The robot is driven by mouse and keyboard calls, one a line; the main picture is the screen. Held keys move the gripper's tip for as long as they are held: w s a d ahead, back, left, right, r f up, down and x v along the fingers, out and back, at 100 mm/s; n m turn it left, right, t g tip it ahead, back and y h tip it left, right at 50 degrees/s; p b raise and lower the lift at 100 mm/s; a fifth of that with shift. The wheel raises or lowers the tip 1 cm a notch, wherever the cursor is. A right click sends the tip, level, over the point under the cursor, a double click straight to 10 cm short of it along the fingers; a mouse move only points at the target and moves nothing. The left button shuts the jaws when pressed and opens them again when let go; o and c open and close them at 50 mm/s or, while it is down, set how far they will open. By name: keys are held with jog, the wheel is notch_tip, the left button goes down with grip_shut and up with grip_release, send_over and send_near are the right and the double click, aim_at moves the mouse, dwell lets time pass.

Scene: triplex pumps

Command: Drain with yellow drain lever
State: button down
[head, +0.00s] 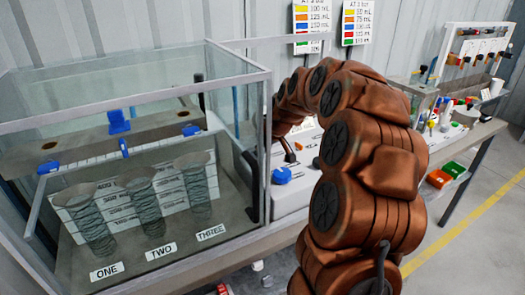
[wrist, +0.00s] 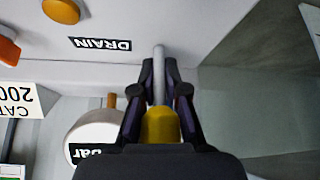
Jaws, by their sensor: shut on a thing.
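The yellow drain lever (wrist: 160,125) shows in the wrist view as a yellow grip on a thin metal rod. The rod runs up to a pale panel (wrist: 210,25), just right of a black DRAIN label (wrist: 100,44). My gripper (wrist: 160,75) is shut on the lever, with one dark finger on each side of it. In the head view my brown arm bends over the bench, and it hides my gripper and the lever.
A glass tank (head: 150,130) with cylinders marked ONE, TWO and THREE stands on the left. A round gauge (wrist: 95,137) is left of my gripper in the wrist view. A blue knob (head: 281,175) sits on the pale unit. Floor is clear at right.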

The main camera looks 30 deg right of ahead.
jog(key=shift+w+d+f+g, duration=0.1)
jog(key=shift+w+g, duration=0.1)
jog(key=shift+g, duration=0.4)
jog(key=shift+w+f+g, duration=0.1)
jog(key=shift+w+g, duration=0.1)
jog(key=shift+g, duration=0.4)
jog(key=c, duration=1.2)
grip_release()
jog(key=shift+r, duration=0.15)
jog(key=v, duration=1.1)
jog(key=shift+d+r, duration=0.1)
jog(key=shift+r, duration=0.3)
